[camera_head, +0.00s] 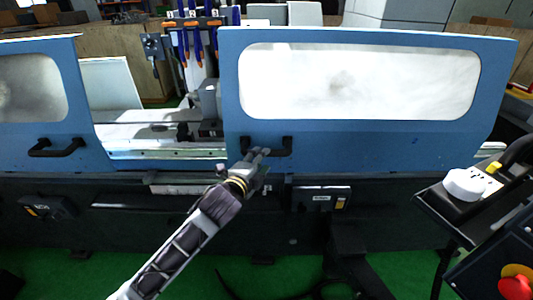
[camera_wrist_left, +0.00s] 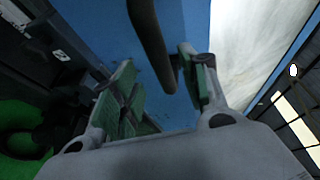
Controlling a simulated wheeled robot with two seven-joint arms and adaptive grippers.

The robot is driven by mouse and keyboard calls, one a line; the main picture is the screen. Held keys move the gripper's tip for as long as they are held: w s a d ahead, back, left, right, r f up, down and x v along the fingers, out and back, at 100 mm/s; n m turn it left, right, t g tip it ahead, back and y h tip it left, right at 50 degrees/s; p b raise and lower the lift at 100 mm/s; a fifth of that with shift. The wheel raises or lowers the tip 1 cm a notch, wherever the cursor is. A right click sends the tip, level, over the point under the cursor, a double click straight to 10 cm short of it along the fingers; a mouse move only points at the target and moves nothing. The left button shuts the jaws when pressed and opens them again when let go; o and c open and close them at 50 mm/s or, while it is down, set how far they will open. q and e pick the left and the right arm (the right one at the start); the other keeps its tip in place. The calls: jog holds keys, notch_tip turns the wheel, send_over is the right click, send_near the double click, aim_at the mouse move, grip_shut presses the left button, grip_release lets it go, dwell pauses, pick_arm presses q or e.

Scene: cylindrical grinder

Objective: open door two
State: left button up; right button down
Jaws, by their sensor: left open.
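A blue sliding door (camera_head: 370,146) with a large pale window stands at the right of the machine front. Its black handle (camera_head: 278,148) is near its lower left corner. My left gripper (camera_head: 259,156) is open at the left part of this handle. In the left wrist view the dark handle bar (camera_wrist_left: 150,42) runs down between my green-padded fingers (camera_wrist_left: 160,88), with gaps visible; I cannot tell whether either pad touches it. A second blue door (camera_head: 85,143) with its own black handle (camera_head: 57,148) is at the left. My right gripper is not in view.
Between the doors is a gap showing the grinder's inside (camera_head: 160,135). A dark control panel with a white knob (camera_head: 464,184) and a red button (camera_head: 515,287) stands at the right. The dark machine base (camera_head: 385,215) runs below the doors, above green floor.

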pick_arm(q)
jog(key=shift+x, duration=2.8)
grip_shut()
